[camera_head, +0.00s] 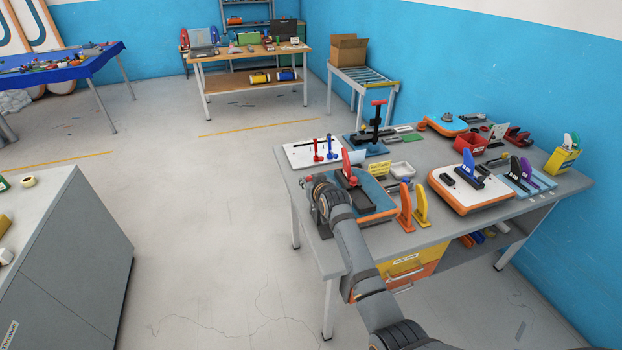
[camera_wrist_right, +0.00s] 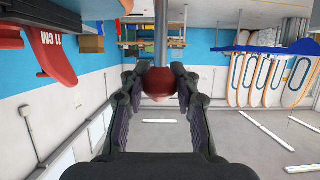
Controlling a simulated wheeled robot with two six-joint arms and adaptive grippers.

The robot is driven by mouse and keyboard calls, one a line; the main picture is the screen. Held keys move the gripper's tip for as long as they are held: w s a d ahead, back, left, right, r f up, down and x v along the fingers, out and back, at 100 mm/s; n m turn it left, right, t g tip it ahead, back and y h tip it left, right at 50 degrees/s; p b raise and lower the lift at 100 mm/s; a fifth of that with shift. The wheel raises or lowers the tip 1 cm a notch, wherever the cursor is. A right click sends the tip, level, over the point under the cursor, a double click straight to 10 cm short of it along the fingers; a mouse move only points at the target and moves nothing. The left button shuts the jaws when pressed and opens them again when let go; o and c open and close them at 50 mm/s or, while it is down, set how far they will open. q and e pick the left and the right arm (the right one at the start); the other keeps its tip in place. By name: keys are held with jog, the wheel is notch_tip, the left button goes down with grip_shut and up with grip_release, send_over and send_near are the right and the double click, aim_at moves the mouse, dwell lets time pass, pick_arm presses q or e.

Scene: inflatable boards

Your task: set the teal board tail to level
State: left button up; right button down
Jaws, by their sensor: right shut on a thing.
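The teal board (camera_head: 379,187), with an orange rim, lies at the near left of the grey workbench. A red fin (camera_head: 347,164) stands at its far side; a red fin marked 11 CM also shows in the wrist view (camera_wrist_right: 48,62). My right gripper (camera_head: 318,192) is at the board's left end. In the wrist view my right gripper (camera_wrist_right: 158,88) is shut on a dark red ball knob (camera_wrist_right: 158,80) at the end of a grey rod (camera_wrist_right: 160,40). My arm hides part of the board's near left. My left gripper is out of view.
Orange and yellow fins (camera_head: 405,206) stand right of the teal board. A white board with an orange rim (camera_head: 467,195) lies further right. A white plate with small red and blue posts (camera_head: 308,155) lies behind.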

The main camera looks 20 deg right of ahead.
jog(key=c, duration=1)
grip_release()
jog(key=shift+s, duration=0.15)
jog(key=v, duration=1.1)
jog(key=shift+s+r, duration=0.2)
jog(key=shift+s, duration=0.15)
